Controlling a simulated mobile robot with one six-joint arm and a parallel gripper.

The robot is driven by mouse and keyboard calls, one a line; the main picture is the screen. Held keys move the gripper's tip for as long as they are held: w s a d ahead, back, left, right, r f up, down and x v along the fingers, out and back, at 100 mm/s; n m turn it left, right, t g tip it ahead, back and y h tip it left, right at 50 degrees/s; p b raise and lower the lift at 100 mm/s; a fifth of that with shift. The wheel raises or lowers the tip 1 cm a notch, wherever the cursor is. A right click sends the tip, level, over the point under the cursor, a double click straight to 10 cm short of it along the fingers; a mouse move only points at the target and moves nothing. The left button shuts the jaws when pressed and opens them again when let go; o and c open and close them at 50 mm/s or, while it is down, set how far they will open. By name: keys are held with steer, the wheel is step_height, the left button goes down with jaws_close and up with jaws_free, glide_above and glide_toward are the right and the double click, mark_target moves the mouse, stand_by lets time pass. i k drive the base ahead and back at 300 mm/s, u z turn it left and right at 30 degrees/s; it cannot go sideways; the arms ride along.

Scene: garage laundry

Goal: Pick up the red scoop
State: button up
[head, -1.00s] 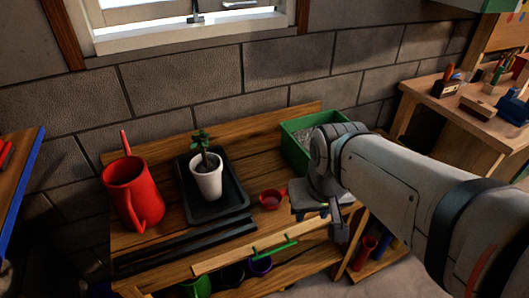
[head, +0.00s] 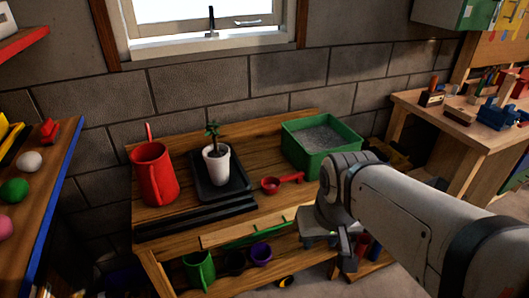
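The red scoop (head: 271,185) lies on the wooden bench (head: 215,220), between the black tray and the green bin, with its handle pointing right. My gripper (head: 341,252) is at the bench's front right edge, to the right of and nearer than the scoop, and apart from it. Its fingers are small and dark here, and I cannot tell whether they are open or shut. No scoop shows in the gripper.
A black tray (head: 242,187) holds a white plant pot (head: 216,165). A red watering can (head: 154,174) stands left. A green bin (head: 334,160) with grey granules stands behind my arm. Green (head: 199,272) and purple (head: 261,253) containers sit below the bench top.

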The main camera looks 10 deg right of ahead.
mark_target(270, 184)
steer(key=z, duration=0.15)
steer(key=i, duration=0.95)
steer(key=u, duration=0.05)
